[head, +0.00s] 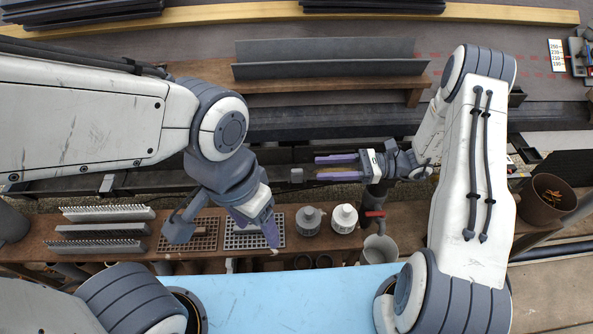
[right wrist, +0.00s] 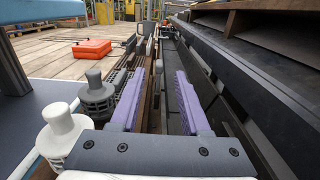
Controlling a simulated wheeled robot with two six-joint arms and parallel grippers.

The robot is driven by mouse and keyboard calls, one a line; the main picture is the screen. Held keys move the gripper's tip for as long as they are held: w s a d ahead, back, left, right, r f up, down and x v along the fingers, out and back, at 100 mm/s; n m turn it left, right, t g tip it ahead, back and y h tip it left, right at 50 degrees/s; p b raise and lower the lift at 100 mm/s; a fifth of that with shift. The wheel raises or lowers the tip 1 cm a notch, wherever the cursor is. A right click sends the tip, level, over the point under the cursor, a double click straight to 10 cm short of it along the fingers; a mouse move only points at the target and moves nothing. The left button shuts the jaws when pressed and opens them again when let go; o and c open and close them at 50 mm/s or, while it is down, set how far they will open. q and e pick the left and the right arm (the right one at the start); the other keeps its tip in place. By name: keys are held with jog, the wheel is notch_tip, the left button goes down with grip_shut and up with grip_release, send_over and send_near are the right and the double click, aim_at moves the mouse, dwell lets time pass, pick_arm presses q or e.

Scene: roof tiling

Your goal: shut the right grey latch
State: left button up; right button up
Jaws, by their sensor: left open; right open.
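A small grey block that looks like the right grey latch (head: 297,175) sits on the dark rail in the head view. Another grey piece like it (head: 107,183) is further left along the rail. My right gripper (head: 318,167) is open and empty, with its purple fingers pointing left, just right of the right grey latch and apart from it. In the right wrist view its two fingers (right wrist: 168,75) stand apart along the rail; I cannot clearly pick out the latch there. My left gripper (head: 255,226) is open over a grid tray on the wooden bench, with nothing visible between its fingers.
Comb-like racks (head: 105,230) lie at the left. A wooden plank (head: 420,82) with dark sheets lies behind the rail. A brown bucket (head: 545,200) stands at right.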

aim_at(297, 169)
jog(key=a+b, duration=0.2)
jog(key=a, duration=0.4)
jog(key=shift+a+f, duration=0.1)
jog(key=shift+a, duration=0.65)
grip_shut()
